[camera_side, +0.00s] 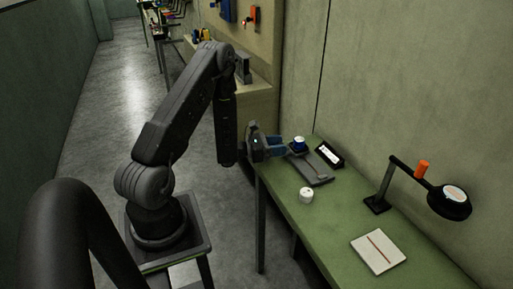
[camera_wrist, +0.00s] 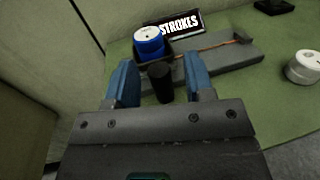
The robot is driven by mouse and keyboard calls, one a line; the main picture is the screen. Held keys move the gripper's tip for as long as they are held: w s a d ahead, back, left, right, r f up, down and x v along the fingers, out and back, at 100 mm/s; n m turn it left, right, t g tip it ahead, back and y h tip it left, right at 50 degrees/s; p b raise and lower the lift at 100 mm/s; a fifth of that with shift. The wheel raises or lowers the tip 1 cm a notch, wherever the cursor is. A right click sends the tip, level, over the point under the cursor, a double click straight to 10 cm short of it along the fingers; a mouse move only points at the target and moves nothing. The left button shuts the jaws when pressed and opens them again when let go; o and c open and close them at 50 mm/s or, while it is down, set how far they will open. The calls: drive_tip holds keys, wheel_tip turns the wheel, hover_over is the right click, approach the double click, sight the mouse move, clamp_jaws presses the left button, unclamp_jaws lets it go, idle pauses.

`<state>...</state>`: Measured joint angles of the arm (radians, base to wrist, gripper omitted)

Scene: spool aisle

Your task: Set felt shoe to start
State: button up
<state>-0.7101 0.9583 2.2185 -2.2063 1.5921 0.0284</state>
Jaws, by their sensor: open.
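The felt shoe appears to be the dark block (camera_wrist: 181,46) at the left end of a grey board (camera_wrist: 222,55); its felt is not visible. A blue weight with a white top (camera_wrist: 149,41) sits on the block and also shows in the side view (camera_side: 298,143). A black upright handle (camera_wrist: 160,84) stands on its near side. My gripper (camera_wrist: 158,70) is open, with one blue finger on each side of the handle and a gap at both. In the side view my gripper (camera_side: 272,144) is at the table's far left end, level with the block.
A black sign reading "STROKES" (camera_wrist: 182,27) stands behind the board. A thin orange-brown strip (camera_wrist: 208,46) runs along the board. A white round pot (camera_side: 306,195), a notebook (camera_side: 379,251) and a black lamp (camera_side: 450,202) stand on the green table (camera_side: 335,222).

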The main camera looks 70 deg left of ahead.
drive_tip(key=v, duration=1.1)
drive_tip(key=w+d+r+m+g+h, duration=0.1)
drive_tip(key=d+r+m+g+h, duration=0.3)
drive_tip(key=d+r+m+g, duration=0.45)
drive_tip(key=w+d+r+m+g+h, duration=0.1)
drive_tip(key=d+r+m+g+h, duration=0.4)
drive_tip(key=d+m, duration=0.65)
drive_tip(key=s+d+r+m+t+y, duration=0.1)
drive_tip(key=s+d+r+m+y, duration=0.6)
drive_tip(key=s+r+m+y, duration=0.3)
drive_tip(key=s+m+y, duration=0.1)
drive_tip(key=m+y, duration=0.2)
drive_tip(key=shift+d, duration=0.2)
